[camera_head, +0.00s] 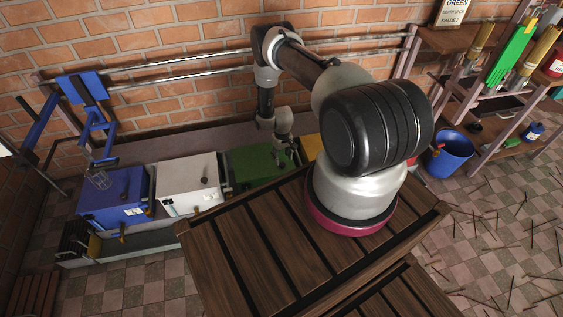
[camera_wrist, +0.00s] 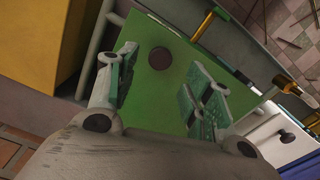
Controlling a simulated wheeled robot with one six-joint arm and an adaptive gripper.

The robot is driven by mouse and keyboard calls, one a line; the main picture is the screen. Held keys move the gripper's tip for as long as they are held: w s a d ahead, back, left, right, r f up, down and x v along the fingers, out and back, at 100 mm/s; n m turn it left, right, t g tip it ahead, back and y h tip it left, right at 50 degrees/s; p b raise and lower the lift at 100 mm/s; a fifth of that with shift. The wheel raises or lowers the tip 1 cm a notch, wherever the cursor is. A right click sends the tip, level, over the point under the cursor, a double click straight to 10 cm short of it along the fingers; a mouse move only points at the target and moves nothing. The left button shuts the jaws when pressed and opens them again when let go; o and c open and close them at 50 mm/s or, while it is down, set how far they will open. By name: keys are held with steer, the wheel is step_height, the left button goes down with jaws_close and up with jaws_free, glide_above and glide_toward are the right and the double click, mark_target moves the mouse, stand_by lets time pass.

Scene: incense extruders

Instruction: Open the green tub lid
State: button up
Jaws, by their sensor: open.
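The green tub (camera_head: 246,166) stands in a row of coloured tubs along the wall, with its lid shut. In the wrist view its flat green lid (camera_wrist: 150,90) fills the middle, with a round dark knob (camera_wrist: 160,58) on it. My gripper (camera_head: 281,150) is above the right part of the green lid in the head view. In the wrist view my gripper (camera_wrist: 163,78) is open and empty. Its two fingers lie on either side of the knob, a little short of it in the picture. I cannot tell the height left between fingertips and lid.
A white tub (camera_head: 188,182) and a blue tub (camera_head: 112,195) stand to the left of the green one. A yellow tub (camera_head: 311,147) is on its right, partly hidden by my arm. A blue bucket (camera_head: 449,152) and shelf stand at right. Sticks litter the right floor.

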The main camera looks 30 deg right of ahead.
mark_target(282, 164)
step_height(282, 164, down, 4)
steer(key=shift+f, duration=0.2)
jaws_close()
